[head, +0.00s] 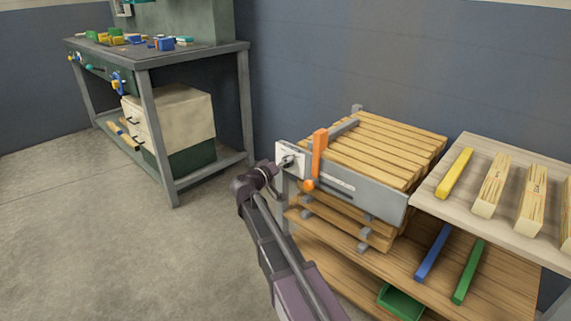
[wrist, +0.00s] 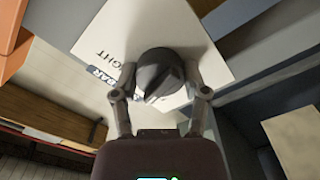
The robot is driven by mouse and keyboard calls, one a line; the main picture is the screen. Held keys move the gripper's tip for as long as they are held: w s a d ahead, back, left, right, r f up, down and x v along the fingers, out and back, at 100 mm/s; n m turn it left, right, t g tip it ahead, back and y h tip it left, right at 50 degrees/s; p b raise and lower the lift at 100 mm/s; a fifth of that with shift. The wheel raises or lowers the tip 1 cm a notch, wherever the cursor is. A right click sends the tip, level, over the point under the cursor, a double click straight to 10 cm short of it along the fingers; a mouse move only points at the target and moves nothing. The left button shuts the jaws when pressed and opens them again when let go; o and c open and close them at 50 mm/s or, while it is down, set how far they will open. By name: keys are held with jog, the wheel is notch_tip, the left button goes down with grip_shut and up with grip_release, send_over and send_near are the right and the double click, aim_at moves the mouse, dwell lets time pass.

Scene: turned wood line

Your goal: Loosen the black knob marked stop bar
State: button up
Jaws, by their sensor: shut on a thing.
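The black knob (wrist: 158,72) sits on a white plate (wrist: 110,32) with printed lettering; "BAR" and "GHT" are readable in the wrist view. My gripper (wrist: 160,85) is shut on the knob, one finger on each side of it. In the head view the white plate (head: 291,152) is at the left front corner of a grey-framed rack of wooden slats (head: 385,145). My gripper (head: 284,162) reaches it from the lower left, and the knob is mostly hidden there.
An orange bar (head: 318,158) stands just right of the plate. A shelf (head: 455,195) with wooden blocks and a yellow stick extends right. Blue and green sticks lie below. A workbench (head: 150,55) stands at the back left. The floor at left is clear.

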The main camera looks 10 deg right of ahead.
jog(key=n, duration=0.6)
jog(key=shift+w, duration=0.1)
jog(key=shift+n, duration=0.3)
jog(key=o, duration=1.1)
jog(key=shift+o, duration=0.2)
jog(key=v, duration=1.2)
